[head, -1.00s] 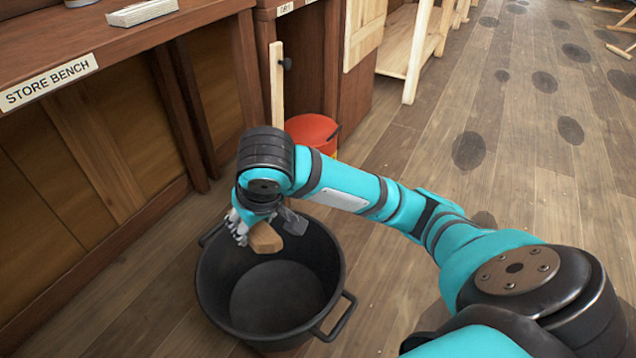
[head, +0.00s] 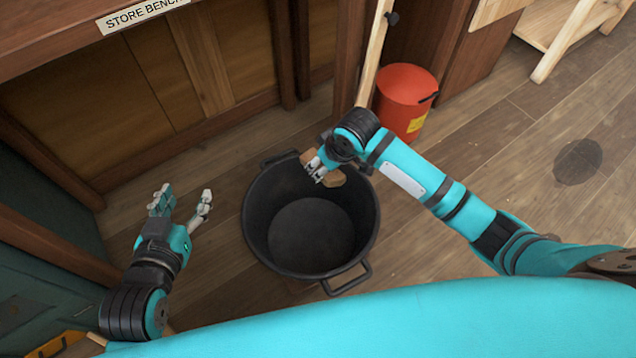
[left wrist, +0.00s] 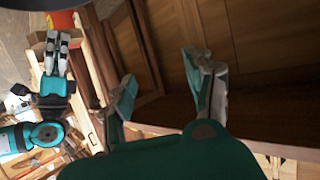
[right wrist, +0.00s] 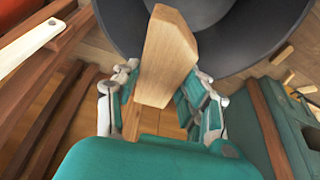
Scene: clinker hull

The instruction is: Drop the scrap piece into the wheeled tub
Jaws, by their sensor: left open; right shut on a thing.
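The scrap piece (head: 333,180) is a tan wooden block, partly hidden by my right gripper (head: 317,170) in the head view. My right gripper is shut on it and holds it over the back right part of the tub. In the right wrist view the scrap piece (right wrist: 168,50) sticks out between the fingers, with the tub beyond it. The wheeled tub (head: 310,235) is round and black, with two side handles; it looks empty, and I see no wheels. My left gripper (head: 183,200) is open and empty, left of the tub. Its spread fingers (left wrist: 167,80) show in the left wrist view.
A red bin (head: 405,95) with a yellow label stands behind the tub, next to a pale upright board (head: 374,55). The store bench (head: 60,35) runs along the back left. Bare plank floor (head: 480,130) lies to the right.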

